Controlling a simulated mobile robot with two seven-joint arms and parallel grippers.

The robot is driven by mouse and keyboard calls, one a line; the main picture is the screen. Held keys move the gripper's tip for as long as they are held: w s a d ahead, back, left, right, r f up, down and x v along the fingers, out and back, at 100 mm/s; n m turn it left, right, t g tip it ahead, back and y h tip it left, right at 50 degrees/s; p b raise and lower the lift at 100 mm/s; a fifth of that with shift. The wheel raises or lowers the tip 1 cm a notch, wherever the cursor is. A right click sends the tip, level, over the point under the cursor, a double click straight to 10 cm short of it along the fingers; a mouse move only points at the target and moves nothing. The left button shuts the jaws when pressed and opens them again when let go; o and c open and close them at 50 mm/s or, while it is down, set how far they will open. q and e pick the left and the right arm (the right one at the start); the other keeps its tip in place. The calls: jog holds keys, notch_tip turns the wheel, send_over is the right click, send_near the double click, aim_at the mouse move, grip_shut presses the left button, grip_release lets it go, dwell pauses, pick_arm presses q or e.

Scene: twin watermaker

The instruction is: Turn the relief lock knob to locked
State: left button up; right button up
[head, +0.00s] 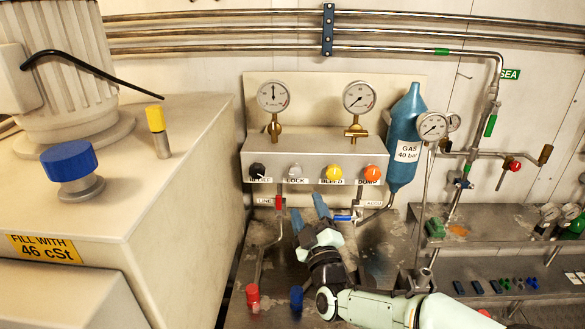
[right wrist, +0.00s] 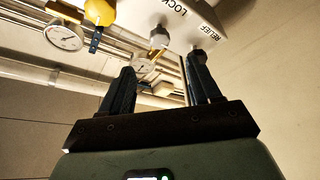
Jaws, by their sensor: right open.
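The grey lock knob (head: 295,171) sits on the front of the pale valve box (head: 222,143), above the LOCK label and between a black knob (head: 257,170) and a yellow knob (head: 334,174). My right gripper (head: 309,210) is open and empty, below the box with its fingers pointing up toward it. In the right wrist view, the grey knob (right wrist: 158,38) shows beyond the gap between the fingertips (right wrist: 162,68), apart from both. The LOCK and RELIEF labels show there on the box. The knob's exact angle is too small to tell. My left gripper is not in view.
An orange knob (head: 372,173) is at the box's right end. Two gauges (head: 272,96) stand on top. A blue gas bottle (head: 405,140) is to the right. Thin pipes and a red-handled valve (head: 278,202) hang below the box, close to my right gripper. A large cabinet (head: 185,150) stands left.

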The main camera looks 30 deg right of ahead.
aim_at(296, 175)
jog(key=p+x, duration=0.3)
jog(key=x, duration=0.9)
jog(key=shift+w+r, duration=0.1)
jog(key=c, duration=1)
